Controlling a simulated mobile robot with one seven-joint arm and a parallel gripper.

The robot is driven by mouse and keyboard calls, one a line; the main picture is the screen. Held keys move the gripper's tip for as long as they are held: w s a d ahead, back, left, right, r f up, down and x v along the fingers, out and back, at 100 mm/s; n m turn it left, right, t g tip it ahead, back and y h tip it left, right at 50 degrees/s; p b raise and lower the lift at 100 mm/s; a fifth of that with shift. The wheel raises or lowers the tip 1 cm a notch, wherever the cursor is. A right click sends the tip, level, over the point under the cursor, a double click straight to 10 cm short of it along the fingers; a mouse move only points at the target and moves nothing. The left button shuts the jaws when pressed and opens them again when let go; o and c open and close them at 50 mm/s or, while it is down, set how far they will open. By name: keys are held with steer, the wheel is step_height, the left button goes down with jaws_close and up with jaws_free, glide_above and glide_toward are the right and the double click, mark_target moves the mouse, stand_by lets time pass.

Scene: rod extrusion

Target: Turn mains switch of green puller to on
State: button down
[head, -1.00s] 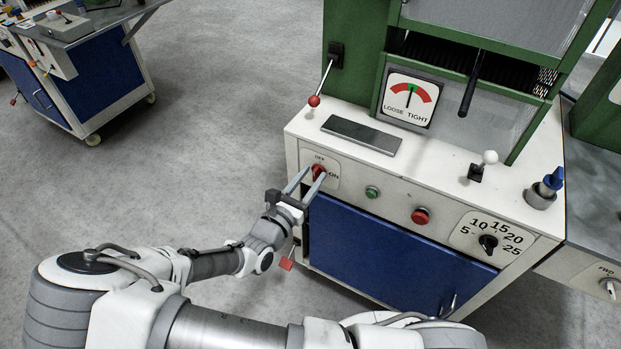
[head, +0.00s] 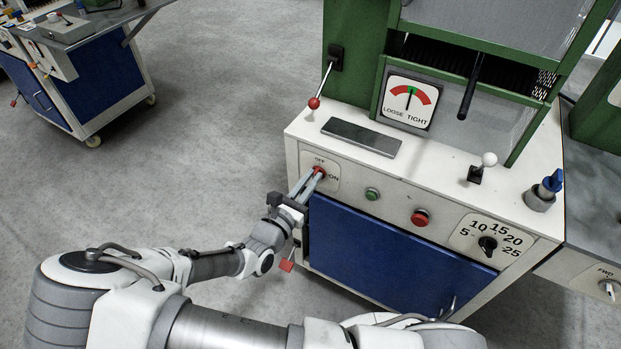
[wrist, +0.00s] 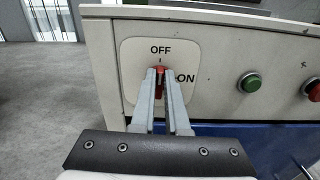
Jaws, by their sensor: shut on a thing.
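The red mains switch (wrist: 160,80) sits on a white plate (wrist: 131,52) marked OFF at the top and ON at the right. Its mark points up to OFF. In the head view the switch (head: 319,170) is at the left end of the green puller's (head: 349,100) white front panel. My gripper (wrist: 161,74) is shut on the switch, one finger on each side of it. In the head view my gripper (head: 315,174) reaches it from the lower left, and the fingers hide part of the switch.
A green button (wrist: 250,83) and a red button (wrist: 313,90) are to the right of the switch. A dial (head: 488,243) is farther right. A blue door (head: 385,255) lies below. A red-balled lever (head: 314,102) stands above. Open floor (head: 230,100) lies to the left.

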steer(key=shift+s+d+f+m+p, duration=0.15)
steer(key=shift+m+p, duration=0.55)
steer(key=shift+m, duration=2.15)
steer(key=shift+s+d+f+m+p, duration=0.2)
steer(key=shift+m+p, duration=0.55)
steer(key=shift+m, duration=2.15)
steer(key=shift+d+f+m+p, duration=0.25)
steer(key=shift+m+p, duration=0.45)
steer(key=shift+m, duration=2.15)
steer(key=shift+a, duration=0.1)
steer(key=c, duration=0.9)
jaws_free()
steer(key=p+v, duration=0.1)
steer(key=v, duration=1.6)
steer(key=shift+s+a+f, duration=0.1)
steer(key=shift+s+a, duration=0.05)
steer(key=shift+s, duration=0.05)
